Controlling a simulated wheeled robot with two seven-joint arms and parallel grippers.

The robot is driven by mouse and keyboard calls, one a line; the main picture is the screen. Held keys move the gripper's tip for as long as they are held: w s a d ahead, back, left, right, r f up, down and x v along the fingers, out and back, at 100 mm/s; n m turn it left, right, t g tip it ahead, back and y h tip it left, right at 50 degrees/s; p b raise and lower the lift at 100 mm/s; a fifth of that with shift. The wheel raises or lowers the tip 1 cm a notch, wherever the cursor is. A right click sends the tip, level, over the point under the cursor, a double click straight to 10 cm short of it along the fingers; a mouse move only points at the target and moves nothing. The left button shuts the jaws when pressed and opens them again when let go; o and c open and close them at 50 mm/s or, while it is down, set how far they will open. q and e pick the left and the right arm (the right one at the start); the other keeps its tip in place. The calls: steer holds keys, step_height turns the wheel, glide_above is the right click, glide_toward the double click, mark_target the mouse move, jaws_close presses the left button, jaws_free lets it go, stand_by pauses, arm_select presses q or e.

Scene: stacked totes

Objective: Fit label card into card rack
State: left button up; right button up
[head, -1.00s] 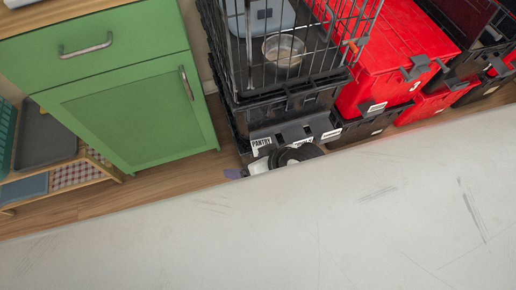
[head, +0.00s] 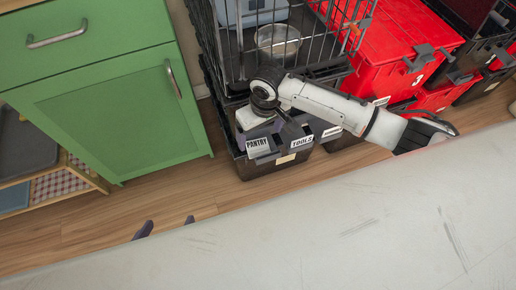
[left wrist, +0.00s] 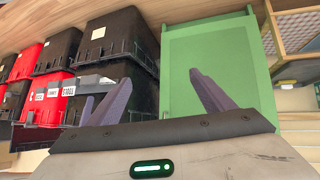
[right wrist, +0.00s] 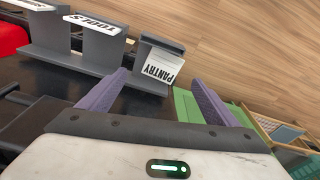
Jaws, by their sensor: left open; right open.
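The PANTRY card also shows in the head view (head: 257,146). A TOOLS card (head: 302,141) is in the neighbouring holder, with a third card (head: 332,131) beyond. My right gripper (right wrist: 160,95) is open and empty, its fingers just short of the PANTRY card. My left gripper (head: 166,226) is open and empty, low by the pale surface's edge, away from the rack.
A wire crate (head: 290,40) holding a metal bowl (head: 278,42) stands on the black tote (head: 285,170). Red totes (head: 400,60) stand to the right. A green cabinet (head: 120,120) is at left. Clear wood floor (head: 150,205) lies before the cabinet, and a pale surface (head: 330,230) fills the foreground.

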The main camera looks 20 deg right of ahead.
mark_target(258, 148)
steer(key=f+b, duration=0.2)
steer(key=f, duration=0.3)
steer(key=shift+a+f, duration=0.2)
steer(key=c, duration=1.3)
steer(key=shift+r, duration=0.15)
steer(key=shift+c, duration=0.2)
